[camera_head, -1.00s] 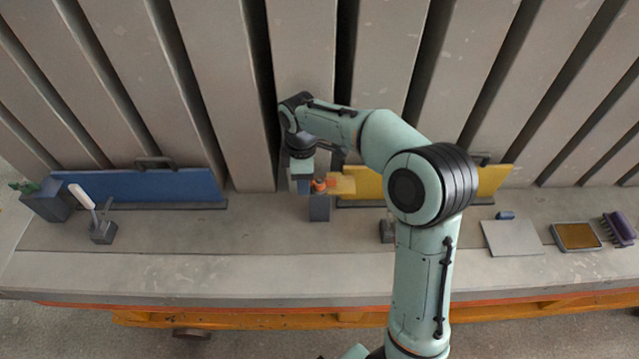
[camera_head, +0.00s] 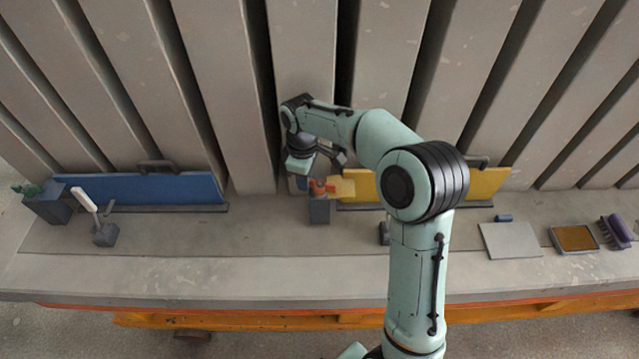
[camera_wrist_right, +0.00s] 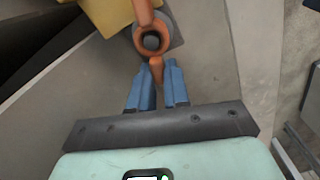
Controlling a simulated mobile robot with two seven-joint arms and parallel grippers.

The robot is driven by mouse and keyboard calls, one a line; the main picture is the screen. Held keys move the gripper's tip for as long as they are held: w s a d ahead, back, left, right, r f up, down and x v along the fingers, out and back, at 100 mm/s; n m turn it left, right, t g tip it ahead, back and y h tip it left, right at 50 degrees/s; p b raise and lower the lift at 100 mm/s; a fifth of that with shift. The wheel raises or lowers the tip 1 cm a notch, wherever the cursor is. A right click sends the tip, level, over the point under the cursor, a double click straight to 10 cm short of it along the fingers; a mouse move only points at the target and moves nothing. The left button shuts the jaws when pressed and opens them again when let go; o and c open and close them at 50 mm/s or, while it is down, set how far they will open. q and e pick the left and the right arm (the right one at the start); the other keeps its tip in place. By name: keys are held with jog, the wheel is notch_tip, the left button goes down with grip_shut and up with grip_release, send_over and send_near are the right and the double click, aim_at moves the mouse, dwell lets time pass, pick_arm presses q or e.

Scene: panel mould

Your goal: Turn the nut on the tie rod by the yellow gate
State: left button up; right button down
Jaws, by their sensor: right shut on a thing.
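The orange wing nut (camera_head: 322,187) sits on a dark grey block (camera_head: 319,212) beside the left end of the yellow gate (camera_head: 480,184). In the right wrist view the nut (camera_wrist_right: 140,40) rings the round grey end of the tie rod (camera_wrist_right: 152,41), with one wing pointing away and one toward me. My right gripper (camera_wrist_right: 158,80) has its blue fingers on either side of the near wing and is shut on it. In the head view the right gripper (camera_head: 301,183) is partly hidden behind its own wrist. My left gripper is not in view.
A blue gate (camera_head: 150,190) with a handle stands at the left. A white-handled tool in a dark block (camera_head: 105,235) and a dark box (camera_head: 47,204) stand near it. A grey plate (camera_head: 511,241), a tray (camera_head: 575,239) and a purple brush (camera_head: 616,232) lie at the right.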

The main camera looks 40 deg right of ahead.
jog(key=shift+d, duration=0.1)
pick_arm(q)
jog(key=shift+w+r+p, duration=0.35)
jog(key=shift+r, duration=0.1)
pick_arm(e)
jog(key=m, duration=0.2)
jog(key=d+m, duration=0.1)
jog(key=shift+w+m, duration=0.25)
jog(key=shift+m, duration=0.05)
